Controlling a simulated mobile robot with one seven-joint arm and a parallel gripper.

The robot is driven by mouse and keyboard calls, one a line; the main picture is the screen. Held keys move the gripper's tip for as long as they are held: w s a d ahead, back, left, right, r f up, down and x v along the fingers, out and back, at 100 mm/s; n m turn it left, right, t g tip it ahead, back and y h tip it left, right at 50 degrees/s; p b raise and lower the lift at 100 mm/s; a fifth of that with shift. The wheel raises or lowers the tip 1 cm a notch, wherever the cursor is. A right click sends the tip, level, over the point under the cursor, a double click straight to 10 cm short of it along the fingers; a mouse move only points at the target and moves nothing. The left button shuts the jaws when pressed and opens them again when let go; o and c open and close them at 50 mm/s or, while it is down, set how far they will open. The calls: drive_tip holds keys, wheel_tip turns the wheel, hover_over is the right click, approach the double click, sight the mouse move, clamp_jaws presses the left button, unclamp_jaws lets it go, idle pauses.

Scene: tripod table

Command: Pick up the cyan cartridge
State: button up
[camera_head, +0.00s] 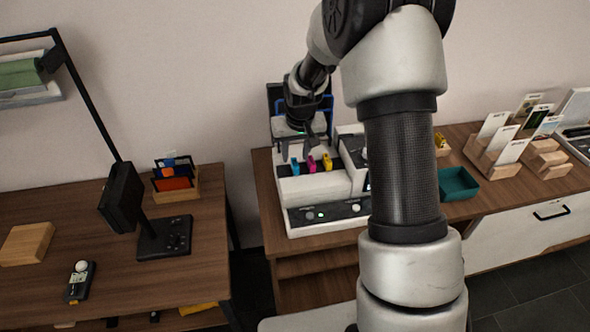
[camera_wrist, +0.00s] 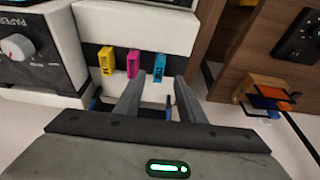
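The cyan cartridge (camera_head: 295,167) stands upright in the front slot of the white printer (camera_head: 290,190), at the left end of a row of three. In the wrist view the cyan cartridge (camera_wrist: 160,67) shows just beyond my fingertips, lined up between them. My gripper (camera_wrist: 159,82) is open with nothing between its fingers. In the head view my gripper (camera_head: 302,148) hangs just above and behind the cartridges, partly dark against the printer. I cannot tell the exact gap to the cartridge.
The magenta cartridge (camera_wrist: 133,62) and the yellow cartridge (camera_wrist: 107,60) sit beside the cyan one in the same row. A teal tray (camera_head: 458,184) and wooden card holders (camera_head: 495,160) stand right of the printer. A desk with a black lamp (camera_head: 125,195) is at left.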

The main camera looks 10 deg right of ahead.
sight(295, 163)
drive_tip(key=x, duration=0.4)
drive_tip(key=shift+w+d+f, duration=0.1)
drive_tip(key=shift+f, duration=0.05)
clamp_jaws()
